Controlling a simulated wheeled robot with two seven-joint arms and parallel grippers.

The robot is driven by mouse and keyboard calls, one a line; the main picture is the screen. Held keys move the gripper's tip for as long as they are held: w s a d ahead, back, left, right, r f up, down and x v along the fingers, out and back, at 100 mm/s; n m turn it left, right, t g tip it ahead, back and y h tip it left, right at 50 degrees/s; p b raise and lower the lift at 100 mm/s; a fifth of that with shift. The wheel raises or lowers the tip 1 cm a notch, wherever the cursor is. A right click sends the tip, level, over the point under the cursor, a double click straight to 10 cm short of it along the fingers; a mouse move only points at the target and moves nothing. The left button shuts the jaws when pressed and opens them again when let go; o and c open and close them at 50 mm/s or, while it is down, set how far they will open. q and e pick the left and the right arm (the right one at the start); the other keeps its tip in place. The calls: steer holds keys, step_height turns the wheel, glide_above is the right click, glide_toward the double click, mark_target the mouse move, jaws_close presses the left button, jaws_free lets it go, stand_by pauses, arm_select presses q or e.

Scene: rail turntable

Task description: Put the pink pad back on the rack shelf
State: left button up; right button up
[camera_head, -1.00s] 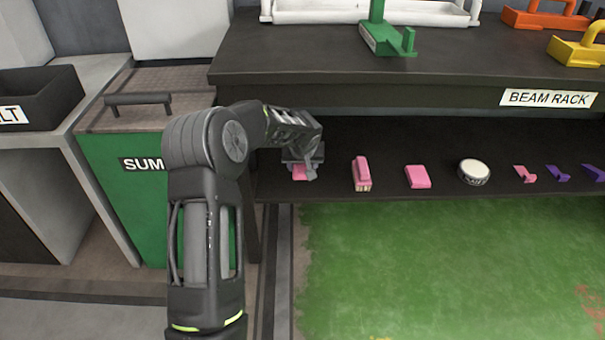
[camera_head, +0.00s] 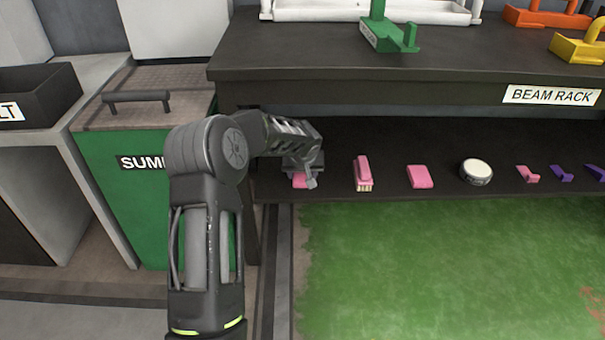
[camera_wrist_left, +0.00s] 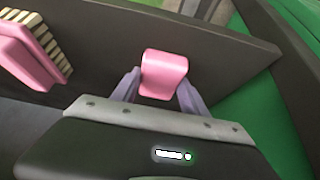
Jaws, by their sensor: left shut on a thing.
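The pink pad (camera_head: 300,181) is at the left end of the dark rack shelf (camera_head: 390,196), under the BEAM RACK top. My left gripper (camera_head: 303,176) is over it and shut on it. In the left wrist view the pink pad (camera_wrist_left: 164,74) sits between the two fingers of my left gripper (camera_wrist_left: 162,92), close to the shelf surface. I cannot tell whether the pad touches the shelf. The gripper hides part of the pad in the head view. My right gripper is not in view.
On the shelf to the right are a pink brush (camera_head: 363,173), another pink block (camera_head: 420,177), a round white-topped tin (camera_head: 476,172) and small pink and purple pieces. The rack top overhangs the shelf. A green SUMP cabinet (camera_head: 125,190) stands at the left.

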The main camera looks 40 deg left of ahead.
arm_select(q)
steer(key=o, duration=1.4)
steer(key=shift+f, duration=0.15)
steer(key=shift+o, duration=0.2)
steer(key=shift+r, duration=0.2)
steer(key=p+v, duration=0.4)
steer(key=v, duration=0.8)
steer(key=shift+d+f, duration=0.1)
